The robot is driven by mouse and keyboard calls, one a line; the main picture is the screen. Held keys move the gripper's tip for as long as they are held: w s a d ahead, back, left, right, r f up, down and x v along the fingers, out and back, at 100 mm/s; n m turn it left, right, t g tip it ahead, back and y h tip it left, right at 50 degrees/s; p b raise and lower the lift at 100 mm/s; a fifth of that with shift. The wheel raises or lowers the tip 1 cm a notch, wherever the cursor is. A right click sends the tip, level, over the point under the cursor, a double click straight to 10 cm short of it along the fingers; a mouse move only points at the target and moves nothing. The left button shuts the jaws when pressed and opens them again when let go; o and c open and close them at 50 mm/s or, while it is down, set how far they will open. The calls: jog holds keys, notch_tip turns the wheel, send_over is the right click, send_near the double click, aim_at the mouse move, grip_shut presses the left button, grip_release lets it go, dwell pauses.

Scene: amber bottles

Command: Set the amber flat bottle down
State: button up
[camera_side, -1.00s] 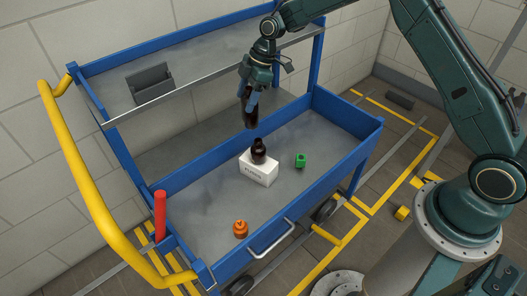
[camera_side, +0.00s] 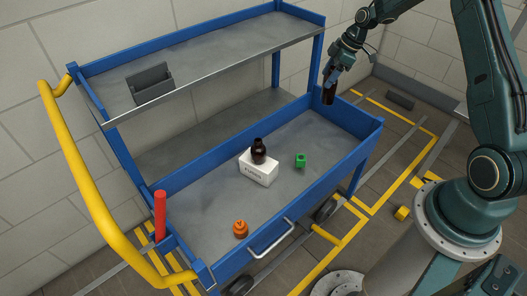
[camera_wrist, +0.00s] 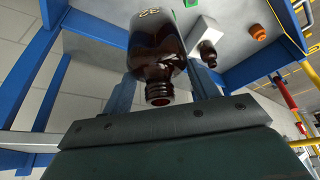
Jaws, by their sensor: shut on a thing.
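My gripper (camera_side: 332,79) is shut on the amber flat bottle (camera_side: 328,95), in the air by the trolley's right rear post. In the wrist view the dark brown bottle (camera_wrist: 153,45) sits between the two fingers (camera_wrist: 165,90), with its threaded neck towards the camera and pale marking on its body. Its far end is cut off by the frame. A gap to any surface beneath it is hard to judge. A second dark bottle (camera_side: 258,150) stands upright at the white fuse box (camera_side: 259,169); I cannot tell whether on it or behind it.
The blue trolley's grey lower deck (camera_side: 205,205) has free room around the box. A green block (camera_side: 300,160) and an orange knob-like thing (camera_side: 240,228) lie there. A red post (camera_side: 160,215) and yellow handle (camera_side: 95,190) are at left.

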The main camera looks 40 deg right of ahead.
jog(key=shift+w+a+f, duration=0.1)
jog(key=shift+f, duration=1.1)
jog(key=shift+a+f, duration=0.1)
jog(key=shift+f, duration=1.05)
notch_tip(320, 180, down, 20)
jog(key=o, duration=1.3)
jog(key=shift+f, duration=0.1)
jog(key=v, duration=1.2)
jog(key=shift+w+a, duration=0.1)
